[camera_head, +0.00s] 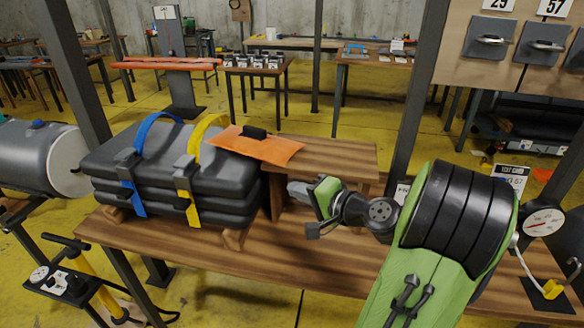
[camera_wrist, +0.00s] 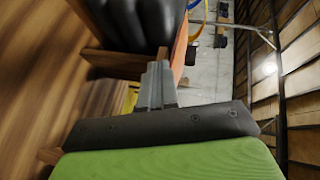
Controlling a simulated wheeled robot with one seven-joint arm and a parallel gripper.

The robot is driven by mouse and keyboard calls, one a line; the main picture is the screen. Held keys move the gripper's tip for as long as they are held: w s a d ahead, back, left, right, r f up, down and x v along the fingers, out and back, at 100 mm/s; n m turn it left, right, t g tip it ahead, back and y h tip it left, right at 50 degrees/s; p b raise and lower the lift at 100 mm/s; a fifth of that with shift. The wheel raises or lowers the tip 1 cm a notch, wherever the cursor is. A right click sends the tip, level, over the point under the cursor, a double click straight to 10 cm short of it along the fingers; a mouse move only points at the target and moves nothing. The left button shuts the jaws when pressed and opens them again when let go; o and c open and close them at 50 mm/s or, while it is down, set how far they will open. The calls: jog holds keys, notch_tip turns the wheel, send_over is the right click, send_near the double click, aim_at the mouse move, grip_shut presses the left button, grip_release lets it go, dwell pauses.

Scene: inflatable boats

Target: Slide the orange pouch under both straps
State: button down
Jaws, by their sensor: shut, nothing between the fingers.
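The orange pouch (camera_head: 270,150) lies flat with a black grip block on top. Its right part rests on a raised wooden shelf (camera_head: 335,155), its left part on the stacked black boat bundle (camera_head: 225,170). Its left end is at the arched yellow strap (camera_head: 207,128); I cannot tell how far under it reaches. The blue strap (camera_head: 148,135) arches farther left, clear of the pouch. My gripper (camera_head: 296,189) is shut and empty, in front of and below the shelf top, apart from the pouch. The wrist view shows its closed fingers (camera_wrist: 157,84) and the pouch's orange edge (camera_wrist: 180,48).
The wooden bench top (camera_head: 240,255) is clear in front of the bundle. The shelf's upright support (camera_head: 277,197) stands just left of my fingers. A grey cylinder (camera_head: 35,157) is at far left, a yellow pump (camera_head: 105,295) at lower left, and a gauge (camera_head: 543,221) at right.

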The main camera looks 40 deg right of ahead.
jog(key=s+d+m+t+h, duration=0.2)
jog(key=s+d+m+h, duration=0.25)
jog(key=d, duration=0.35)
send_near(292, 153)
jog(key=shift+m+t+y, duration=0.25)
jog(key=shift+t, duration=0.05)
jog(key=w+d, duration=0.3)
jog(key=shift+d+f, duration=0.2)
jog(key=shift+d, duration=0.15)
jog(key=shift+w+a+b, duration=0.2)
jog(key=shift+w+a, duration=0.4)
jog(key=shift+w, duration=0.15)
jog(key=shift+w+a+b, duration=0.15)
jog(key=shift+w+a, duration=0.4)
jog(key=shift+w, duration=0.2)
